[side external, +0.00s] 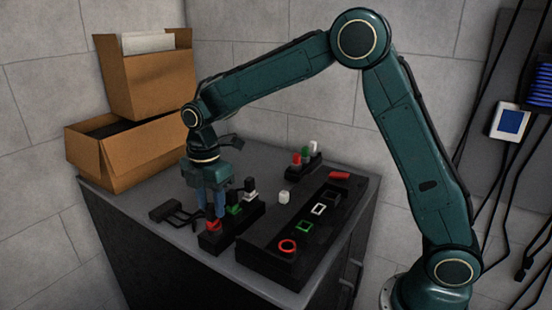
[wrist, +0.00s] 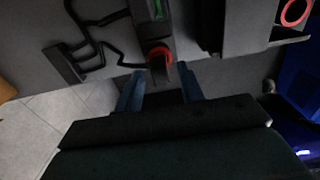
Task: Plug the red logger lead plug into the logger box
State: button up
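A red plug (side external: 213,226) stands at the near end of a black holder block (side external: 240,226), beside a green and a white plug. In the wrist view the red plug (wrist: 158,52) has a dark upright part and lies between my fingertips. My gripper (side external: 211,211) points down over it with its blue fingers apart; the wrist view shows my gripper (wrist: 160,75) with a gap on both sides of the plug. A long black box (side external: 262,252), which looks like the logger box, lies to the right. Its top has a red ring (side external: 288,246), green and white square outlines.
A black bracket-like item with leads (side external: 166,211) lies left of the holder. A white cylinder (side external: 284,197) stands behind the long box. A rack of red, green and white pieces (side external: 303,165) is at the back. Cardboard boxes (side external: 150,155) stand at the left.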

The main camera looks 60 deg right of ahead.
jog(key=shift+f, duration=0.95)
grip_shut()
jog(key=shift+r, duration=0.85)
dwell(0.5)
jog(key=shift+r, duration=1.9)
